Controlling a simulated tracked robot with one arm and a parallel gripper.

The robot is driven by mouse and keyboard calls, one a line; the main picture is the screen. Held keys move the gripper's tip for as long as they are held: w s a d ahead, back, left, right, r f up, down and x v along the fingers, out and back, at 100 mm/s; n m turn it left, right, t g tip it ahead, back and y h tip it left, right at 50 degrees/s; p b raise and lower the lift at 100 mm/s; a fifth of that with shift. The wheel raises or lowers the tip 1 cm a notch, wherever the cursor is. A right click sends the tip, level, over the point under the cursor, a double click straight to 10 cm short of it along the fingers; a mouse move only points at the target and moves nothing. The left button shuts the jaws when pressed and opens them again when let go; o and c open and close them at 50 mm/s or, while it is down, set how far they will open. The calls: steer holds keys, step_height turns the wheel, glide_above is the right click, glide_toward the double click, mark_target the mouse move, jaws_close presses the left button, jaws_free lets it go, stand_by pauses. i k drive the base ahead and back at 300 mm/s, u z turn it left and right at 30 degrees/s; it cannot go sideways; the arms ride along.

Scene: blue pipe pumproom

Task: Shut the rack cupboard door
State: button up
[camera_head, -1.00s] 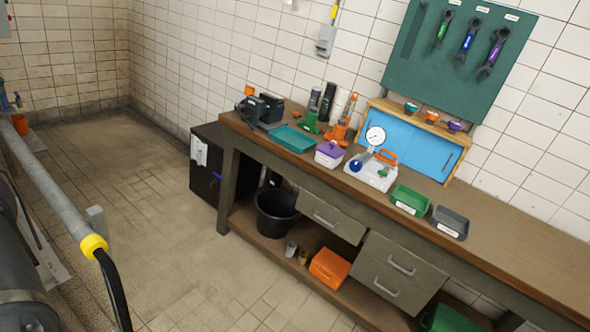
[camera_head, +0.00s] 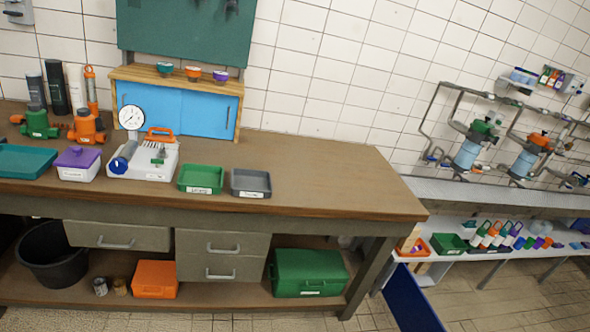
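A dark blue panel (camera_head: 414,300) stands at the lower right, beside the right end of the workbench. It looks like a door swung outward from the low white rack (camera_head: 462,256) behind it. Its lower part is cut off by the picture edge, and its hinge and handle cannot be made out. A small wooden cupboard with light blue doors (camera_head: 180,106) stands on the workbench, and its doors look closed. My gripper is not in view.
The workbench (camera_head: 300,180) spans the left and middle, with trays, a gauge device and pumps on top. Its right leg (camera_head: 370,278) stands close to the blue panel. Floor (camera_head: 510,298) shows clear at the lower right.

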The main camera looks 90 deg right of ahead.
mark_target(408, 304)
steer(key=z, duration=0.25)
steer(key=i, duration=0.1)
steer(key=z, duration=2)
steer(key=k, duration=1.4)
steer(key=z, duration=1.1)
steer(key=i, duration=1.7)
